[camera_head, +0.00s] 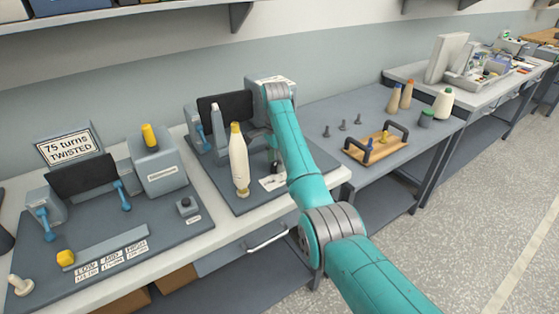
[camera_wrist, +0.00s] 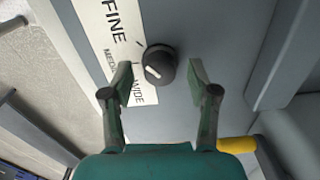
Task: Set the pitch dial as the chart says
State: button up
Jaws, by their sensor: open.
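The pitch dial (camera_wrist: 159,64) is a round black knob with a white pointer mark, seen in the wrist view. The mark lies on its lower left side, roughly towards the WIDE end of the white label plate (camera_wrist: 128,75), which reads FINE, MEDIUM and WIDE. My gripper (camera_wrist: 161,72) is open, with one finger on each side of the dial and gaps visible. In the head view my arm partly covers the dial's surroundings, and the label plate (camera_head: 271,183) is small there. A sign (camera_head: 69,148) reads "75 turns TWISTED"; I see no readable pitch chart.
A cream bobbin (camera_head: 239,165) with a yellow top stands left of my arm. A winder board with LOW, MID and HIGH cards (camera_head: 112,261) lies at left. A wooden tray (camera_head: 368,155) with dark handles, pegs and cones stand on the right bench.

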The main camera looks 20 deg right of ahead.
jog(key=shift+f, duration=0.2)
grip_shut()
dwell(0.3)
jog(key=n, duration=1.9)
jog(key=shift+n, duration=0.3)
dwell(0.3)
